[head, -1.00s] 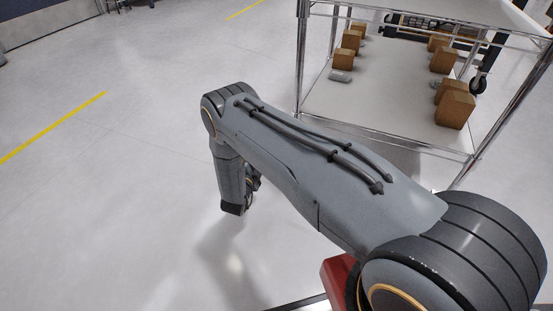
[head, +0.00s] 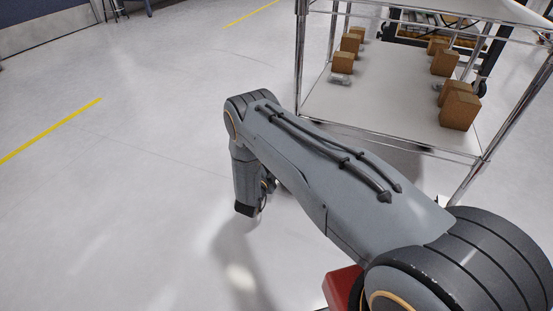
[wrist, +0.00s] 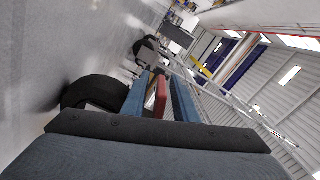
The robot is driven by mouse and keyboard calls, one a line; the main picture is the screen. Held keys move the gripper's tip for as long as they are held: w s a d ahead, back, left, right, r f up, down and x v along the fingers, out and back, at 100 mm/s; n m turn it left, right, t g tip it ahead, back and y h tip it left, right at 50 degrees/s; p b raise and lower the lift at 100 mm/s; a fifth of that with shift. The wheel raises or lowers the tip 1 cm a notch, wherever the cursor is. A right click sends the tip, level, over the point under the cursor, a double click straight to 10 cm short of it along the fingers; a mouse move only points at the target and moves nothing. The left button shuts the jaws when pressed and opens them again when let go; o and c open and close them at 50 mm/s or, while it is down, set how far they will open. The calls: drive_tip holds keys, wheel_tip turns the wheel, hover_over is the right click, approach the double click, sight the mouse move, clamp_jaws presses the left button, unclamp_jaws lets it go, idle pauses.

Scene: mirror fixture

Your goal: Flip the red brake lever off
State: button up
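In the head view my arm reaches away over open floor, then bends down at its far end. My gripper (head: 247,208) hangs there just above or near the floor, small and mostly hidden behind the wrist. I cannot tell whether its fingers are open or shut. No red brake lever is clearly recognisable in the head view. In the tilted wrist view a narrow red bar (wrist: 160,97) shows between two blue bars, beside a large black rounded part (wrist: 95,93). I cannot tell whether the red bar is the lever.
A chrome wire-framed shelf cart (head: 400,143) stands at the upper right, with several brown boxes (head: 458,110) on its white shelf. Its near corner post is close to my arm. The floor (head: 100,200) to the left is clear, with yellow lines.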

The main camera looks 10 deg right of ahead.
drive_tip(key=shift+w+d, duration=0.4)
drive_tip(key=shift+w, duration=0.1)
clamp_jaws()
drive_tip(key=shift+a, duration=0.1)
idle(1.1)
